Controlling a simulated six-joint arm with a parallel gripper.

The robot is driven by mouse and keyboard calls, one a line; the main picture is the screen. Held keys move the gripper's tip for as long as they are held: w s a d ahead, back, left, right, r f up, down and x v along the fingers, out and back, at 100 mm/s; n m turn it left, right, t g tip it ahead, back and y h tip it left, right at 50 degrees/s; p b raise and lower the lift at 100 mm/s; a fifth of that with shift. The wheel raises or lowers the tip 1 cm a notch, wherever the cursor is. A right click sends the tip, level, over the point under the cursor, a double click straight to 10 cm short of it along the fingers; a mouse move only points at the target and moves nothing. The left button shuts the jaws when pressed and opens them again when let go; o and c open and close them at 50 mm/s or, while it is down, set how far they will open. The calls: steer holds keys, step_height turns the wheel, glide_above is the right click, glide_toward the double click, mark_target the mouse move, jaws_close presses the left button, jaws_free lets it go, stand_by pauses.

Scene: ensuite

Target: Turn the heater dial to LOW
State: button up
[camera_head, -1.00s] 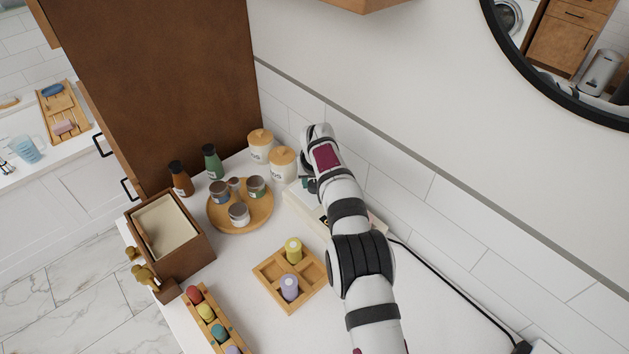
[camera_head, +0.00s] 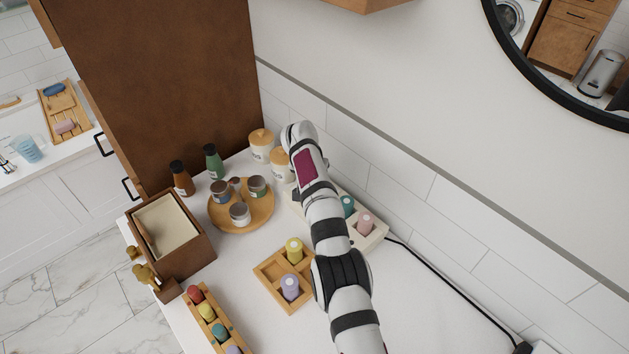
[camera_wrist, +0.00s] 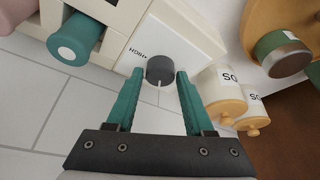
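The heater (camera_head: 379,232) is a cream box against the tiled wall, partly hidden behind my arm in the head view. It also shows in the wrist view (camera_wrist: 110,50) with a white panel. The dark round dial (camera_wrist: 160,69) sits on that panel, with a pale pointer mark toward my gripper's base. The word HIGH is printed beside it; no LOW label is readable. My gripper (camera_wrist: 160,73) is open, its teal fingertips on either side of the dial, seemingly with small gaps. In the head view the arm hides the fingers and dial.
A teal cylinder (camera_head: 347,205) and a pink cylinder (camera_head: 365,224) stand in the heater. Lidded jars (camera_wrist: 222,92) are close to the right finger. A round wooden tray (camera_head: 262,215) of small jars and a divided wooden tray (camera_head: 268,270) are nearby. A black cord (camera_head: 440,268) runs right.

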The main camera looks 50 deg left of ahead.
steer(key=shift+o, duration=1.3)
steer(key=v, duration=1.5)
steer(key=shift+r, duration=0.35)
steer(key=shift+s+d, duration=0.1)
steer(key=shift+d, duration=0.1)
